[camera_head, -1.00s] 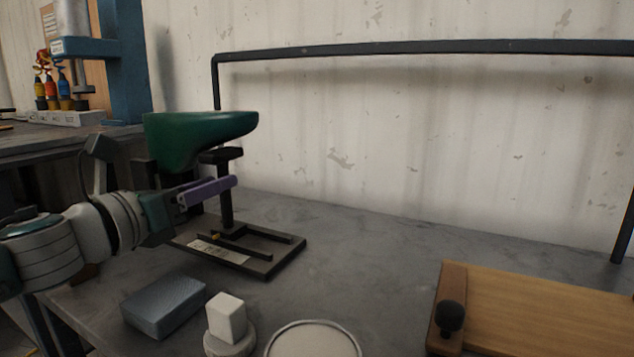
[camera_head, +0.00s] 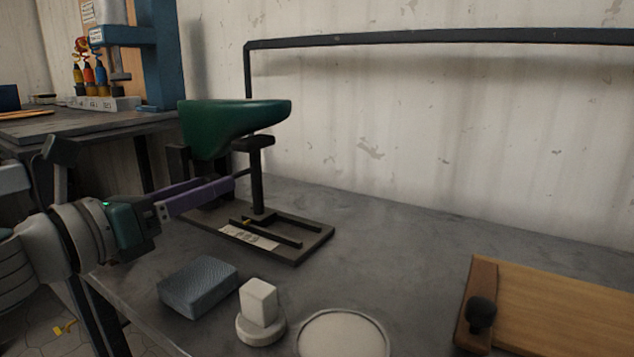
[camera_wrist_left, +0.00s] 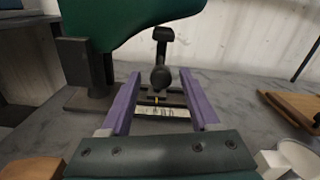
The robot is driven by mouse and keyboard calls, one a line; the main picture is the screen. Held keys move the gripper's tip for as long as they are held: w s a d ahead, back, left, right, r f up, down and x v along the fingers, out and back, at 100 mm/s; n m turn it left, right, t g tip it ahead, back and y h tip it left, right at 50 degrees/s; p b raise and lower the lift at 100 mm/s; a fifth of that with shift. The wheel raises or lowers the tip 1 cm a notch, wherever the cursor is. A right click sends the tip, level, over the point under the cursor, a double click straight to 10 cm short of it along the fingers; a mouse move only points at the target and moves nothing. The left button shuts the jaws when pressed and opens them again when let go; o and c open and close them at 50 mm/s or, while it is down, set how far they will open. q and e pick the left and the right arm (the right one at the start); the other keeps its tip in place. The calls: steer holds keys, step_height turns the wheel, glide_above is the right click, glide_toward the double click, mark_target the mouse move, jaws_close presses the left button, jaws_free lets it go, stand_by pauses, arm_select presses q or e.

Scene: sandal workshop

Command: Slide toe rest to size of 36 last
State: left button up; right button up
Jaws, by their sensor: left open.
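A green last (camera_head: 235,118) is mounted on a black stand (camera_head: 318,240), its toe pointing right. The toe rest (camera_head: 257,180) is an upright black post with a flat pad under the toe; contact between pad and toe is unclear. It stands by two rails and a pale scale label (camera_head: 248,237) whose marks are too small to read. My left gripper (camera_head: 234,183), with purple fingers, is open in front of the post. In the left wrist view the toe rest's dark round knob (camera_wrist_left: 160,79) shows between the spread fingers, untouched. My right gripper is out of view.
A grey block (camera_head: 198,287), a white cube on a round base (camera_head: 259,305) and a round pale dish (camera_head: 343,336) lie near the front. A wooden board (camera_head: 560,310) with a black knob is at right. The table behind them is clear.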

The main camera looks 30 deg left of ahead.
arm_select(q)
steer(key=shift+s+a, duration=0.1)
steer(key=shift+s, duration=1.05)
